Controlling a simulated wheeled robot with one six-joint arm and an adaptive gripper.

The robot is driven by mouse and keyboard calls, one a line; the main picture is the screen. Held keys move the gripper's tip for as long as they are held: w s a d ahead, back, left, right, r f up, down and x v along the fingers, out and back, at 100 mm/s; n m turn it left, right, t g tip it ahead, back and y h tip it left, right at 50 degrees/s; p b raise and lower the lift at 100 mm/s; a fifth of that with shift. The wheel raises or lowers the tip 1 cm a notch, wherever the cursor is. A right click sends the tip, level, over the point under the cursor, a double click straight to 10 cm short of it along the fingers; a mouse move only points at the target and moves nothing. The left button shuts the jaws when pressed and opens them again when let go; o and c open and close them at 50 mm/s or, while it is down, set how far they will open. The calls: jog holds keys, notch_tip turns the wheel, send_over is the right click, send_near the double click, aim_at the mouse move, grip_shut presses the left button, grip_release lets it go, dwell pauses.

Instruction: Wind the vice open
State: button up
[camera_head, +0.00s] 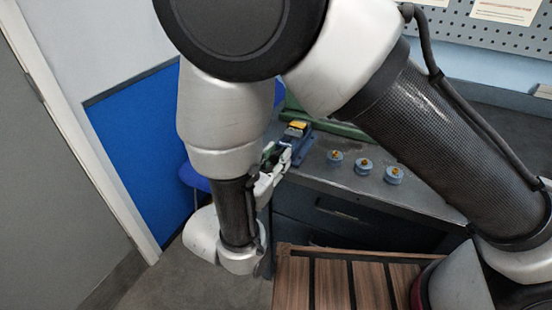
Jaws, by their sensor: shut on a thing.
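A blue vice (300,147) sits at the left end of the grey bench, with a yellow and dark block (297,128) at its top. My gripper (276,161) is at the near left end of the vice, shut on its handle. The handle itself is small and mostly hidden by the fingers. My arm covers the area to the left of the vice. How far apart the vice's jaws are cannot be told from this view.
Three blue round pieces with yellow tops (364,167) stand in a row on the bench (440,198) right of the vice. A green object (346,130) lies behind the vice. A slatted wooden surface (330,284) is in front. A blue panel (138,150) stands left.

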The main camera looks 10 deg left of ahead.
jog(key=n, duration=1)
jog(key=shift+n+t, duration=0.3)
jog(key=n, duration=0.5)
jog(key=shift+n+y, duration=0.3)
jog(key=shift+n, duration=0.1)
jog(key=n, duration=0.5)
jog(key=shift+n+t+y, duration=0.3)
jog(key=shift+n, duration=0.1)
jog(key=o, duration=1.1)
jog(key=shift+c, duration=0.2)
